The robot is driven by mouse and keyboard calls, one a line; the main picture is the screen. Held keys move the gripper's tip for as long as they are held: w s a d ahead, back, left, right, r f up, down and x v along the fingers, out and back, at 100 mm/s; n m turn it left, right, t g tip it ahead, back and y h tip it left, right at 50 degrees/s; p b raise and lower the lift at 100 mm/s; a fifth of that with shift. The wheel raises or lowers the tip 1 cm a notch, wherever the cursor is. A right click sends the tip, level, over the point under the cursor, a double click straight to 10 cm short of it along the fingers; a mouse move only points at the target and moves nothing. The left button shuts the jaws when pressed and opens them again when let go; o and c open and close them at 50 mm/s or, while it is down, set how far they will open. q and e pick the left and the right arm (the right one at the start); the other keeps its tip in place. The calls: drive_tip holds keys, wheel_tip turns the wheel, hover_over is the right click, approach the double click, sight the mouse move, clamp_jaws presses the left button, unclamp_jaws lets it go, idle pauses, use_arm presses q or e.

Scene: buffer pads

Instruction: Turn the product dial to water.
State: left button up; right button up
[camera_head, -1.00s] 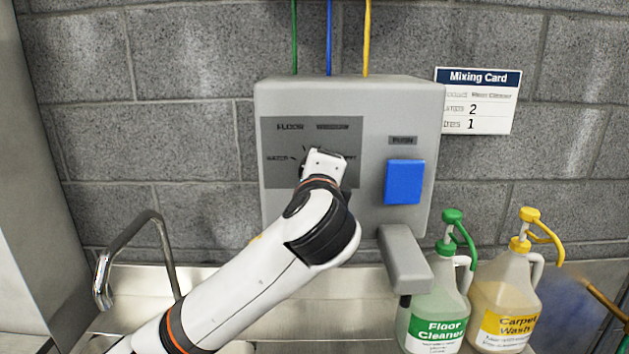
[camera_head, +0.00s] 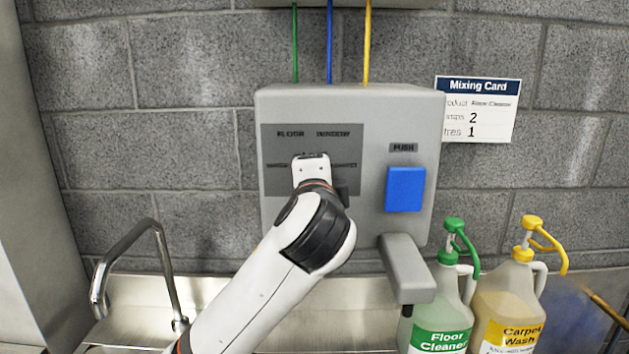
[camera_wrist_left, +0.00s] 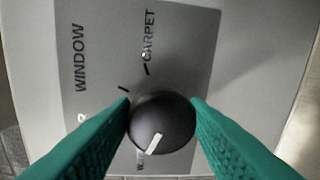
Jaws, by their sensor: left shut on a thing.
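The product dial (camera_wrist_left: 162,122) is a round black knob with a white pointer mark, on the dark panel (camera_head: 275,183) of the grey dispenser. In the left wrist view, its mark points down and slightly left, at a partly hidden label starting with W. WINDOW and CARPET labels show to the left and above it. My left gripper (camera_wrist_left: 160,108) is shut on the dial, with green fingers on either side. In the head view, my left wrist (camera_head: 311,172) covers most of the dial. My right gripper is in neither view.
A blue push button (camera_head: 405,189) is right of the panel, above a grey spout (camera_head: 407,268). Green-topped (camera_head: 445,312) and yellow-topped (camera_head: 508,300) jugs stand at lower right. A mixing card (camera_head: 478,108) hangs on the wall. A metal tap (camera_head: 130,240) is at left.

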use_arm(q)
drive_tip(key=shift+f, duration=0.1)
drive_tip(key=o, duration=1)
drive_tip(key=s+b, duration=0.1)
drive_tip(key=s, duration=0.3)
drive_tip(key=s+b, duration=0.1)
drive_tip(key=s, duration=0.3)
drive_tip(key=s+r+b, duration=0.1)
drive_tip(key=s, duration=0.3)
